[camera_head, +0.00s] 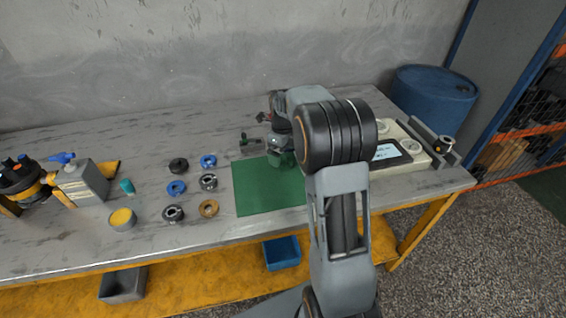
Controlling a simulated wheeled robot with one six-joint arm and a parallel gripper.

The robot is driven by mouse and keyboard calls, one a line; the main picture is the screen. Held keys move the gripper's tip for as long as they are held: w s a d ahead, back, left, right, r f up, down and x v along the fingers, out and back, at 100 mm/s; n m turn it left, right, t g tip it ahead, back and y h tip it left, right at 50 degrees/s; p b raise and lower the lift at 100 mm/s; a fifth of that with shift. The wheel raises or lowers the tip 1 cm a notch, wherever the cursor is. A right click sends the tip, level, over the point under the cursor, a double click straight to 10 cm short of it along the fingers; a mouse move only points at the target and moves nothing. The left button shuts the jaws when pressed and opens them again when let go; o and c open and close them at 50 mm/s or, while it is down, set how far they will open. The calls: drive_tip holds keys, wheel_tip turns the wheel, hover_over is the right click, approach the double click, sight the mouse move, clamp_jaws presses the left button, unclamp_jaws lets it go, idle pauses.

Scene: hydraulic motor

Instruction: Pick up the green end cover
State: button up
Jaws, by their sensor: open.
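A dark green part (281,158), which looks like the green end cover, sits at the upper right of the green mat (262,197). My gripper (279,143) is directly over or at this part, pointing down, and hides much of it. The jaws are open; I cannot tell whether they touch the part or stand around it. My arm covers the right side of the mat.
Several black, blue and orange rings (176,187) lie left of the mat. A bottle (82,182) and a yellow-topped tin (122,219) stand farther left. A pale fixture with a screen (387,151) is at the right. The front of the mat is clear.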

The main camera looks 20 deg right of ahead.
sight(283, 157)
drive_tip(key=shift+f, duration=1.65)
drive_tip(key=shift+c, duration=0.2)
drive_tip(key=shift+w, duration=0.1)
drive_tip(key=c, duration=1.1)
drive_tip(key=shift+c, duration=0.2)
drive_tip(key=shift+r, duration=0.1)
drive_tip(key=shift+r, duration=0.55)
wheel_tip(283, 157, up, 2)
drive_tip(key=shift+r, duration=0.2)
drive_tip(key=s+r, duration=0.9)
drive_tip(key=s, duration=0.5)
drive_tip(key=shift+d+r, duration=0.2)
